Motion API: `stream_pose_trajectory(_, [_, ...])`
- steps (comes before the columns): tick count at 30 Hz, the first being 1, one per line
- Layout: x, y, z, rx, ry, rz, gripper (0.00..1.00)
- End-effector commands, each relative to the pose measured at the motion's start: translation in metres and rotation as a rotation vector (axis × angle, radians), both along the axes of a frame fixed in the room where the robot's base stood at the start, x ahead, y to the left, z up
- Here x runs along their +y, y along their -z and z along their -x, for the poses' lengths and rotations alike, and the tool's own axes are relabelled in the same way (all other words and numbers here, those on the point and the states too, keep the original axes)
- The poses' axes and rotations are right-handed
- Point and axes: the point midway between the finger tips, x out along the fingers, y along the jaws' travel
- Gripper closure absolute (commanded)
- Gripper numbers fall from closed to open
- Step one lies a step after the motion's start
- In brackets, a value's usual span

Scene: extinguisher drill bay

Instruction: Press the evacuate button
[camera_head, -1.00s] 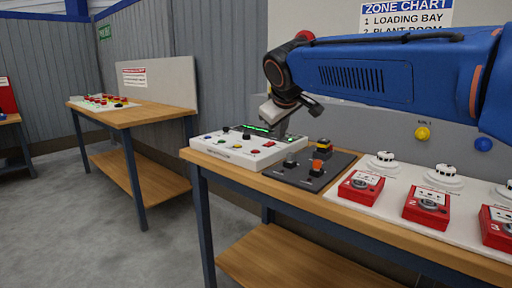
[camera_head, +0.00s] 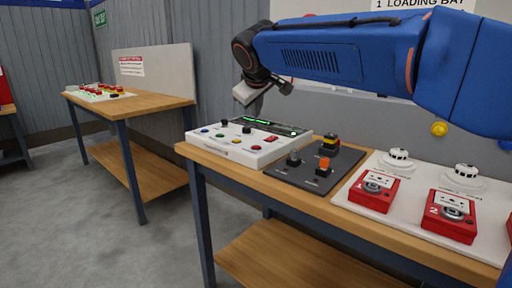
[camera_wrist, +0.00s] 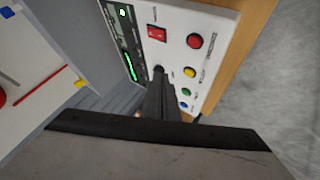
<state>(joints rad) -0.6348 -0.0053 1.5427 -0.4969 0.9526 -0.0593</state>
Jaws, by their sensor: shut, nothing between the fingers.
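A white control panel (camera_head: 215,147) lies on the wooden bench, with a green-lit display (camera_head: 262,121). Its front row has a blue button (camera_head: 204,130), a green button (camera_head: 220,136), a yellow button (camera_head: 236,141) and a red button (camera_head: 256,147). A red rocker switch (camera_head: 271,138) sits behind. The wrist view shows the red button (camera_wrist: 194,41), yellow button (camera_wrist: 189,72) and rocker switch (camera_wrist: 157,33). The labels are too small to read, so I cannot tell which is evacuate. My gripper (camera_head: 257,112) is shut and empty above the panel; its dark fingers fill the wrist view's centre (camera_wrist: 159,78).
A dark plate (camera_head: 318,183) with an orange-topped switch (camera_head: 324,165) and other switches lies right of the panel. Red call points (camera_head: 374,190) and white detectors (camera_head: 396,160) stand farther right. A second bench (camera_head: 150,105) is at the left. Grey floor between the benches is clear.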

Motion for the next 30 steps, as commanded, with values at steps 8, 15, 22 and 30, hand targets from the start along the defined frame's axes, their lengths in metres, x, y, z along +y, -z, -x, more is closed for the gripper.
stream_pose_trajectory(8, [0.0,0.032,0.001,0.001,-0.001,0.001,1.0])
stream_pose_trajectory(15, [0.0,0.06,0.0,0.001,-0.001,0.001,1.0])
stream_pose_trajectory(22, [0.0,0.076,0.0,0.0,0.0,0.0,1.0])
stream_pose_trajectory(30, [0.0,0.08,0.0,-0.001,-0.001,0.0,1.0])
